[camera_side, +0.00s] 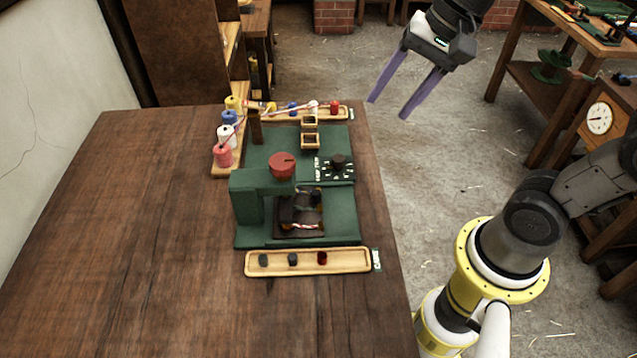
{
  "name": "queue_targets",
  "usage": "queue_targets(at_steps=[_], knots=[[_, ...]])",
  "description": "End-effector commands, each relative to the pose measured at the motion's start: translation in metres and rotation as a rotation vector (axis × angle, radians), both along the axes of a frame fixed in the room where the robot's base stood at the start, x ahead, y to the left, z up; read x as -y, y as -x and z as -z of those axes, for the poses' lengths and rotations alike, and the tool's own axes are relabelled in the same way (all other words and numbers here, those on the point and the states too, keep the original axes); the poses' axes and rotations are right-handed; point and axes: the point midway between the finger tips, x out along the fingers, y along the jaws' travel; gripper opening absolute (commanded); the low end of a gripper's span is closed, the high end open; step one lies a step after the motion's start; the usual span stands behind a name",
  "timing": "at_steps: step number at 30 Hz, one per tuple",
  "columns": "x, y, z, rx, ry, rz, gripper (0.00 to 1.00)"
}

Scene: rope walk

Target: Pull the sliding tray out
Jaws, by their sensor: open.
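A green press-like machine (247,208) with a red knob (282,164) on top stands on the wooden table. Under its arm is a dark brown plate (285,232), perhaps the sliding tray, with dark rounded pieces and a bit of red-and-white rope on it. I cannot tell how far the plate is slid in; the machine's arm hides part of it. My gripper (388,108) is open and empty. It hangs in the air beyond the table's right edge, up and right of the machine, touching nothing.
Behind are a green panel with a black dial (338,162), colored spools (223,155) and another wooden tray (270,112). The table's left side (130,220) is clear.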

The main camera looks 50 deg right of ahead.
Motion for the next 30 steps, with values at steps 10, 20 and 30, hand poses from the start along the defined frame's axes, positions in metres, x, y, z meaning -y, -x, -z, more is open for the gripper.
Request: queue_targets(at_steps=[10,20,30], knots=[[-0.007,-0.094,0.064,-0.346,-0.236,0.390,0.57],[0.000,-0.111,0.118,-0.487,-0.247,0.440,0.57],[-0.017,-0.109,0.161,-0.494,-0.246,0.439,0.57]])
